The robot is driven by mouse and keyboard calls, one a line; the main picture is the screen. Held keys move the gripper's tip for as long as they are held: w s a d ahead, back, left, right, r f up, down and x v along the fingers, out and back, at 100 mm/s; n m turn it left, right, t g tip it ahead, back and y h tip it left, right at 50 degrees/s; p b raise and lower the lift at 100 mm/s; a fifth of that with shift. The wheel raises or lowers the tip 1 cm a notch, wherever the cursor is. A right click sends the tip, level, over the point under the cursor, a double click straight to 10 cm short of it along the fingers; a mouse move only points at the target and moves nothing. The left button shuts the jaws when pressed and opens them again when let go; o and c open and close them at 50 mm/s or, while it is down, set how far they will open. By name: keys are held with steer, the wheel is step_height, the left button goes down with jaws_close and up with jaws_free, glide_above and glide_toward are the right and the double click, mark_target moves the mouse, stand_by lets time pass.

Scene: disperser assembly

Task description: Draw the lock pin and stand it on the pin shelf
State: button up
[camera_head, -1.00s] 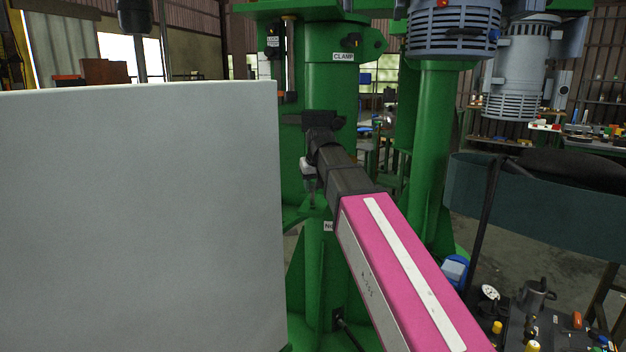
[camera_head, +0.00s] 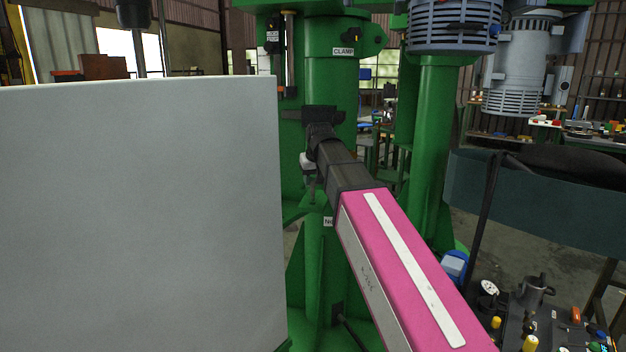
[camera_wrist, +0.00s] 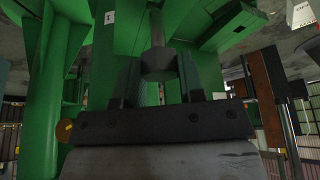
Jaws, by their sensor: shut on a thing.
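The lock pin (camera_wrist: 156,60) shows in the wrist view as a dark grey piece with a wider collar and a thinner rod running up from it. My gripper (camera_wrist: 157,70) is shut on the collar, with one finger on each side. In the head view my gripper (camera_head: 322,114) is in front of the green column, and the pin is too dark and small there to make out. I cannot tell from these frames whether the rod's far end is free or inside a part. I cannot clearly identify the pin shelf.
A large pale panel (camera_head: 140,210) fills the left of the head view, close to my arm. The green column (camera_head: 330,75) with a CLAMP label stands behind my gripper. A teal bin-like body (camera_head: 540,200) and a tool-covered bench (camera_head: 545,325) are at the right.

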steer(key=shift+f, duration=3.3)
stand_by(0.4)
steer(key=o, duration=1.2)
steer(key=shift+c, duration=0.2)
glide_toward(313, 197)
steer(key=shift+s+r, duration=0.2)
steer(key=shift+r, duration=0.35)
